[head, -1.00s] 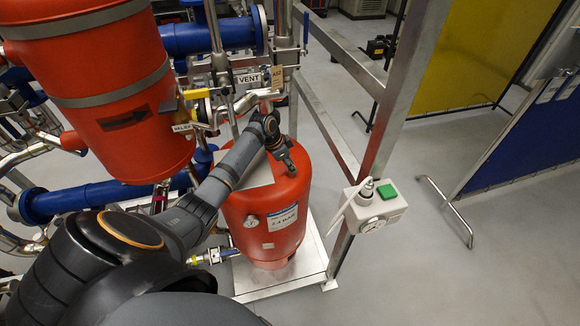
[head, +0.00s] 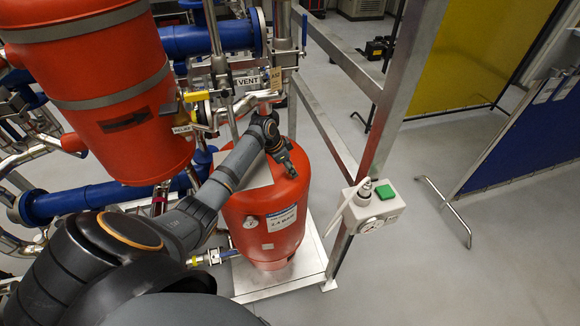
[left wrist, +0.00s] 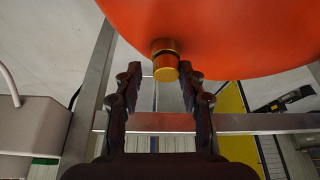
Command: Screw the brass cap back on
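The red vessel (head: 268,218) stands on a pale metal base, with a gauge and a pressure label on its front. Its curved red surface (left wrist: 230,35) fills the top of the left wrist view. A brass cap or fitting (left wrist: 166,68) sticks out from it. It appears seated against the vessel, but I cannot tell how tightly. My left gripper (left wrist: 160,72) is open, with one finger on each side of the brass piece and visible gaps between. In the head view my left gripper (head: 286,160) is at the vessel's upper right side, where the brass piece is hidden.
A grey box with a gauge and green button (head: 375,207) is fixed to the metal frame post (head: 400,95) right of the vessel. A larger red tank (head: 110,95) and blue pipes (head: 95,198) crowd the left. Open floor (head: 400,270) lies to the right.

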